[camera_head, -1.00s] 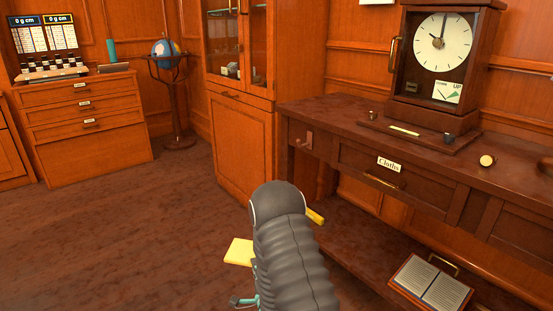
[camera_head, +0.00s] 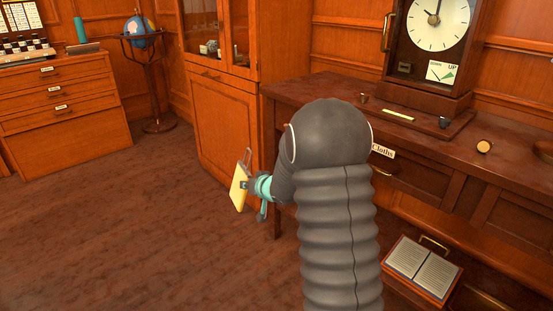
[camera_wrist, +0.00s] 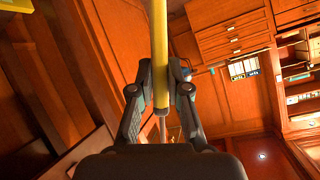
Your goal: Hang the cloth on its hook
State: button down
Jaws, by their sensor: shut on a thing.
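The yellow cloth (camera_head: 238,188) hangs from my gripper (camera_head: 247,185) in the head view, left of the bench's near left corner and apart from it. A thin metal loop shows at the cloth's top. In the wrist view the cloth (camera_wrist: 160,45) is seen edge-on as a yellow strip, and my gripper (camera_wrist: 160,92) is shut on it with a finger on each side. The hook is not visible; my arm covers the bench's left end, where a small plate with a peg showed earlier.
The dark bench (camera_head: 310,92) carries a clock (camera_head: 430,50) and small knobs. A "Cloths" label (camera_head: 383,151) is partly behind my arm. A cabinet (camera_head: 228,130) stands behind the cloth. The floor at left is clear.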

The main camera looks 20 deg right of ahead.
jog(key=d+r+n+h, duration=0.2)
jog(key=d+r, duration=0.6)
jog(key=d, duration=0.2)
jog(key=w+d+f+p, duration=0.1)
jog(key=w+d+f, duration=0.2)
jog(key=d, duration=0.6)
jog(key=shift+d+f, duration=0.3)
jog(key=shift+f, duration=0.15)
dwell(0.7)
jog(key=shift+s+f, duration=0.1)
jog(key=shift+f, duration=0.05)
dwell(0.5)
jog(key=c, duration=1.1)
grip_release()
jog(key=shift+o, duration=0.2)
jog(key=a+v, duration=0.1)
jog(key=v, duration=1.1)
jog(key=shift+d, duration=0.5)
